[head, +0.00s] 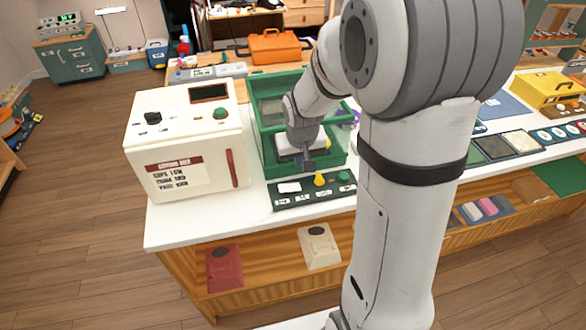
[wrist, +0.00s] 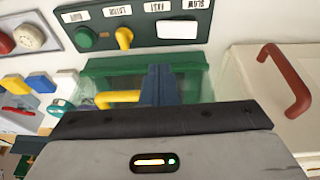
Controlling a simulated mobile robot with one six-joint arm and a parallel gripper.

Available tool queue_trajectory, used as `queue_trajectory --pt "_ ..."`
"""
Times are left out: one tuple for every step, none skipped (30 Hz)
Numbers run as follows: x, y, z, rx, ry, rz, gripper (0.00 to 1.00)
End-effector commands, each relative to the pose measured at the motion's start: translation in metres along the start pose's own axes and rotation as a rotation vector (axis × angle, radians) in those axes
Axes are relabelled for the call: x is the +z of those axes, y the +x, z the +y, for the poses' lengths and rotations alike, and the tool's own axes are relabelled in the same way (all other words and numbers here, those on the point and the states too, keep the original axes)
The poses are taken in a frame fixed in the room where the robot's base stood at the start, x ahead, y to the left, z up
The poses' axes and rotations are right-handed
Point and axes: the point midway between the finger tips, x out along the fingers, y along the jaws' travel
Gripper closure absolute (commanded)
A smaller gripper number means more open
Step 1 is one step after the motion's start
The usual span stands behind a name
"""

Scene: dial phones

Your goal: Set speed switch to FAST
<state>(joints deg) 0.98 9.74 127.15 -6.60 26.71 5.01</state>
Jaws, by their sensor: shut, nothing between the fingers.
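The speed switch (head: 289,187) is a white rocker at the left of a dark green control panel (head: 309,203); in the wrist view (wrist: 177,30) it shows upside down, between labels that read SLOW and FAST. I cannot tell which side is pressed. A yellow knob (head: 320,180) and a green button (head: 344,176) sit to its right in the head view. My gripper (head: 308,165) is shut and empty, fingers pointing down, just behind the panel near the switch and knob. Its dark fingertips (wrist: 158,68) appear apart from the switch.
A green case (head: 257,130) with clear walls and a yellow handle (wrist: 118,98) stands close behind the panel. A white box (head: 180,128) with a red handle (head: 231,168) stands to the left. White counter lies bare in front of the box.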

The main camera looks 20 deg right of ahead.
Motion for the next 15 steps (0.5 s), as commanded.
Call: queue_trajectory --pt "-0.001 -0.009 0.003 0.0 0.002 0.004 1.0" --pt "0.0 -0.013 0.004 0.0 0.002 0.005 1.0" --pt "0.0 -0.019 0.006 0.0 0.002 0.004 1.0" --pt "0.0 -0.022 0.007 0.001 0.001 0.003 1.0" --pt "-0.001 -0.025 0.008 0.001 0.001 0.004 1.0" --pt "0.0 -0.029 0.009 0.0 0.001 0.003 1.0" --pt "0.0 -0.031 0.01 0.0 0.001 0.002 1.0" --pt "0.0 -0.033 0.01 0.0 0.001 0.001 1.0" --pt "0.0 -0.034 0.011 0.0 0.001 0.001 1.0" --pt "0.0 -0.035 0.011 0.0 0.001 0.001 1.0" --pt "0.0 -0.036 0.011 0.0 0.001 0.001 1.0" --pt "0.0 -0.036 0.011 -0.001 0.0 0.0 1.0" --pt "0.0 -0.036 0.011 -0.001 0.0 0.0 1.0" --pt "0.0 -0.036 0.011 -0.001 0.0 0.0 1.0" --pt "0.0 -0.036 0.011 -0.001 0.0 0.0 1.0"
